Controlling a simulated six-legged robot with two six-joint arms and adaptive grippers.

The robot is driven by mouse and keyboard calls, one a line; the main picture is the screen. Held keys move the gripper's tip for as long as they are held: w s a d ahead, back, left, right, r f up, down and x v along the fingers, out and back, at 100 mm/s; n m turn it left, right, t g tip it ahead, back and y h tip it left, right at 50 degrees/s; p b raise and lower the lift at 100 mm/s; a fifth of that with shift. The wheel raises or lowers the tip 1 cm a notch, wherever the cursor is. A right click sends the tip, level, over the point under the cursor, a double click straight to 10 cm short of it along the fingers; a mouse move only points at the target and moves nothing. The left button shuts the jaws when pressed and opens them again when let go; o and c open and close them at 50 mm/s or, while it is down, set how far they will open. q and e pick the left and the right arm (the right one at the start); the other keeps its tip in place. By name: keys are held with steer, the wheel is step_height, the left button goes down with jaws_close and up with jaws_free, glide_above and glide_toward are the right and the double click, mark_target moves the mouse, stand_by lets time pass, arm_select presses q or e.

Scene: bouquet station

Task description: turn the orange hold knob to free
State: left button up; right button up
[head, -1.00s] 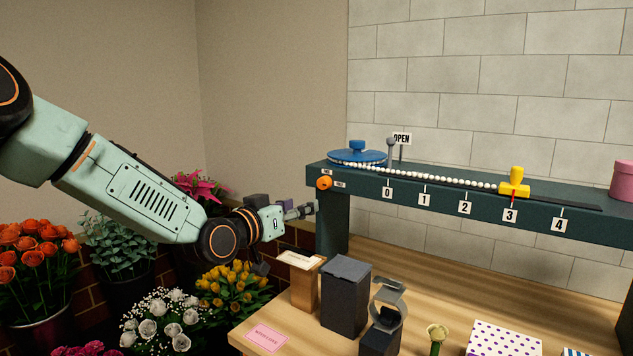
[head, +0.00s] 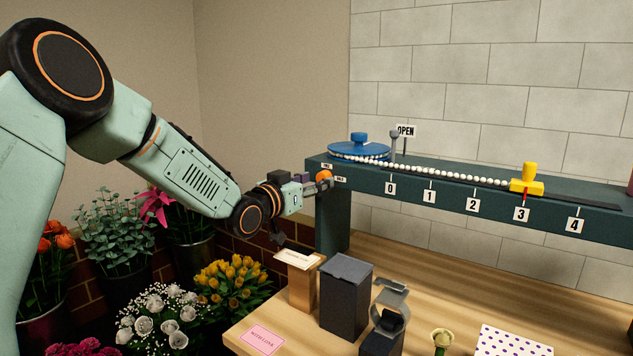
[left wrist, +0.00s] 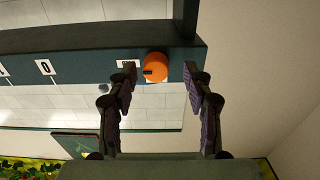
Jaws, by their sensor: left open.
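The orange hold knob (head: 324,176) sits on the left end of the dark teal beam (head: 440,193). It also shows in the left wrist view (left wrist: 155,67), with a dark mark on its face. Small white labels (head: 341,180) stand beside it, too small to read. My left gripper (head: 310,186) is at the knob in the head view. In the left wrist view its two fingers (left wrist: 161,75) are open, one on each side of the knob, with visible gaps. I cannot tell how deep the fingers reach. My right gripper is not in view.
On the beam are a blue wheel (head: 358,150), a string of white beads (head: 430,170), an OPEN sign (head: 405,131) and a yellow slider (head: 526,180) near 3. A wooden box (head: 301,285) and a dark box (head: 346,294) stand on the table below. Flower buckets fill the lower left.

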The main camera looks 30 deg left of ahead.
arm_select(q)
steer(key=shift+w, duration=0.4)
steer(key=shift+s+d+r, duration=0.15)
steer(key=shift+d+r, duration=0.3)
steer(key=shift+d, duration=0.1)
steer(key=shift+w+a+f, duration=0.2)
steer(key=shift+c, duration=0.3)
steer(key=shift+w+a+f, duration=0.15)
steer(key=shift+w+a, duration=0.05)
steer(key=shift+c, duration=1.4)
steer(key=shift+s+d+r, duration=0.2)
steer(key=shift+d, duration=0.05)
steer(key=c, duration=0.3)
jaws_close()
